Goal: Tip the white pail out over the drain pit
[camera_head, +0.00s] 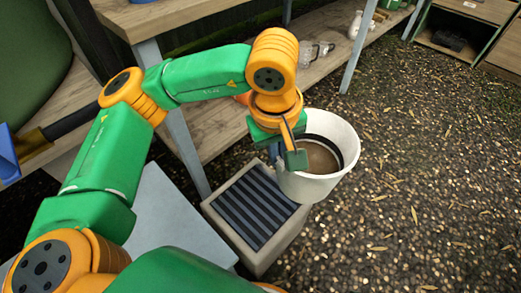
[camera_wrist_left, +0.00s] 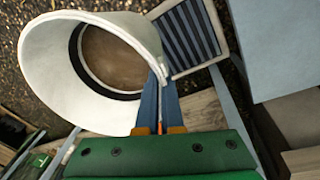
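The white pail (camera_head: 335,185) has a dark band inside and brown contents. It looks nearly upright, with its mouth up. It overlaps the right edge of the drain pit (camera_head: 285,240), a pale block frame with a dark slatted grate. I cannot tell clearly how high the pail hangs. My left gripper (camera_head: 293,150) is at the pail's left rim, shut on its wall. In the left wrist view the blue fingers (camera_wrist_left: 160,105) meet at the rim of the pail (camera_wrist_left: 40,60), and the grate (camera_wrist_left: 187,35) lies beyond.
A wooden workbench (camera_head: 170,15) with grey legs stands behind, with a low shelf (camera_head: 225,125) under it. A clear bottle and a white bottle (camera_head: 356,25) are at the back. A grey-blue surface (camera_head: 175,215) is left of the pit. The gravel (camera_head: 430,180) to the right is open.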

